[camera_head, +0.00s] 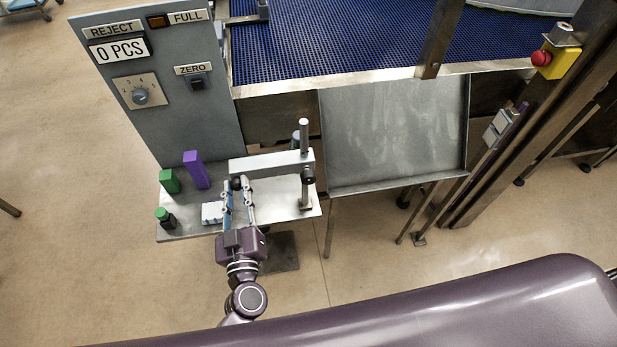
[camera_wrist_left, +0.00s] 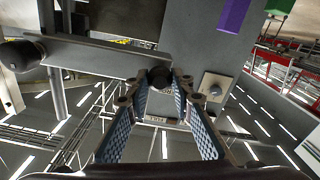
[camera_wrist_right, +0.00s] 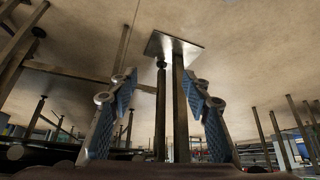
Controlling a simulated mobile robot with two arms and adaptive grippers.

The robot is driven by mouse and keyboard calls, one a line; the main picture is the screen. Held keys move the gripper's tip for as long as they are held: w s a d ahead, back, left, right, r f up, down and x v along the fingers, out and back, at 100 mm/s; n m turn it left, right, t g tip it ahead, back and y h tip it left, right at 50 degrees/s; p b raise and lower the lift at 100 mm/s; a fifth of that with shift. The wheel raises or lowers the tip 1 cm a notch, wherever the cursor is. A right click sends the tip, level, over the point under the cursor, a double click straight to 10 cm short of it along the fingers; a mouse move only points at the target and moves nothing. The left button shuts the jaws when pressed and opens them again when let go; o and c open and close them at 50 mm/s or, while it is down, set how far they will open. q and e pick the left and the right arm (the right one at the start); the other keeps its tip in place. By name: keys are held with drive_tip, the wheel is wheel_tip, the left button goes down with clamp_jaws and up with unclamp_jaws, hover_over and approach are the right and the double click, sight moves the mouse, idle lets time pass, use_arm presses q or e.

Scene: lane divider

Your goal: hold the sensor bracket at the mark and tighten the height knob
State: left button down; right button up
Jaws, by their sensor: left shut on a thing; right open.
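The sensor bracket (camera_head: 268,163) is a grey horizontal arm on an upright steel post (camera_head: 304,135) above a steel shelf. A dark round knob (camera_head: 308,174) sits where the arm meets the post. It also shows at the left of the left wrist view (camera_wrist_left: 20,55). My left gripper (camera_head: 237,185) is at the arm's free end, its fingers closed around a dark round part (camera_wrist_left: 160,77) there. I cannot make out a height mark. My right gripper (camera_wrist_right: 160,88) is open and empty in the right wrist view, away from the bracket; it is not in the head view.
On the steel shelf (camera_head: 185,220) stand a purple block (camera_head: 195,170), a green block (camera_head: 170,181), a green-capped bottle (camera_head: 165,217) and a white item (camera_head: 212,212). A control panel (camera_head: 160,85) rises behind. A metal tray (camera_head: 395,130) and blue conveyor (camera_head: 340,40) lie right.

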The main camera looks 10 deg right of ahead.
drive_tip(key=w+a+r+t, duration=0.3)
drive_tip(key=w+a+r, duration=0.2)
drive_tip(key=w+r, duration=0.3)
drive_tip(key=m+t+h, duration=0.2)
drive_tip(key=m+t, duration=0.1)
drive_tip(key=t, duration=0.6)
approach(309, 182)
drive_tip(key=w, duration=1)
drive_tip(key=shift+w+a+r, duration=0.1)
drive_tip(key=shift+w+r, duration=0.1)
drive_tip(key=shift+w, duration=0.15)
drive_tip(key=c, duration=1.2)
